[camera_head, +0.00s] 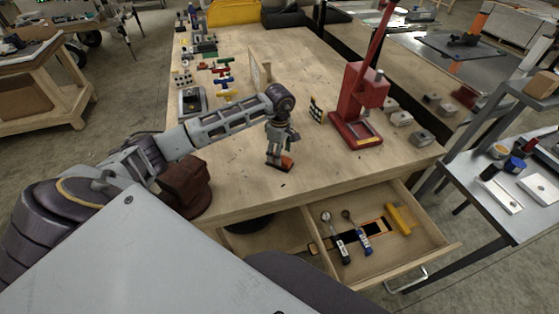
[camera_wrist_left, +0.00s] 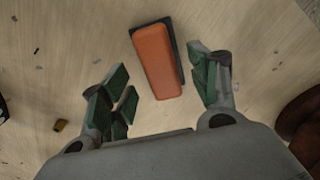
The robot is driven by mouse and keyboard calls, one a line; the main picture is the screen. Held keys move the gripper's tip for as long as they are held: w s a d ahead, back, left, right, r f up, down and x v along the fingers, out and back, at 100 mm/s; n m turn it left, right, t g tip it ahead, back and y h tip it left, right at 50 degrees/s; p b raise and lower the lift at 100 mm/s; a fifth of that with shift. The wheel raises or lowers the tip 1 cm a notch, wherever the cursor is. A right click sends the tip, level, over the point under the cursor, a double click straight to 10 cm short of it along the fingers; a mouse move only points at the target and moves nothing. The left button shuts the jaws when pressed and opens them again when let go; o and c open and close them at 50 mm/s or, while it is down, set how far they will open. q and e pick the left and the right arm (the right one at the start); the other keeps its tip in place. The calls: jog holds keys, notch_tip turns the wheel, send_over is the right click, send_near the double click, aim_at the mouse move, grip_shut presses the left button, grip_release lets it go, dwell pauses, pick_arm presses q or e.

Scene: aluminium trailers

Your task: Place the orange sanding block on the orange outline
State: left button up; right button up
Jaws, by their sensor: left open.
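The orange sanding block (camera_head: 287,163) lies on the wooden workbench near its front edge. In the left wrist view the sanding block (camera_wrist_left: 158,62) is orange with a dark edge, lying flat and slightly tilted in the picture. My left gripper (camera_head: 277,158) points down just above it, partly covering it in the head view. In the left wrist view my left gripper (camera_wrist_left: 160,90) is open, with one finger on each side of the block's near end. An orange outline shows in the open drawer (camera_head: 418,252), partly covered by tools. My right gripper is not in view.
The open drawer holds two tools with dark and blue handles (camera_head: 363,242) and a yellow piece (camera_head: 399,219). A red arbor press (camera_head: 357,110) stands right of my gripper. A rusty vise (camera_head: 188,188) sits at the bench's front left.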

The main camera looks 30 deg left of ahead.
pick_arm(q)
jog(key=shift+f+p, duration=0.3)
jog(key=shift+f, duration=1.5)
jog(key=shift+c, duration=0.4)
jog(key=c, duration=1.2)
jog(key=shift+o, duration=0.2)
jog(key=shift+r+b, duration=0.8)
jog(key=shift+r, duration=4.2)
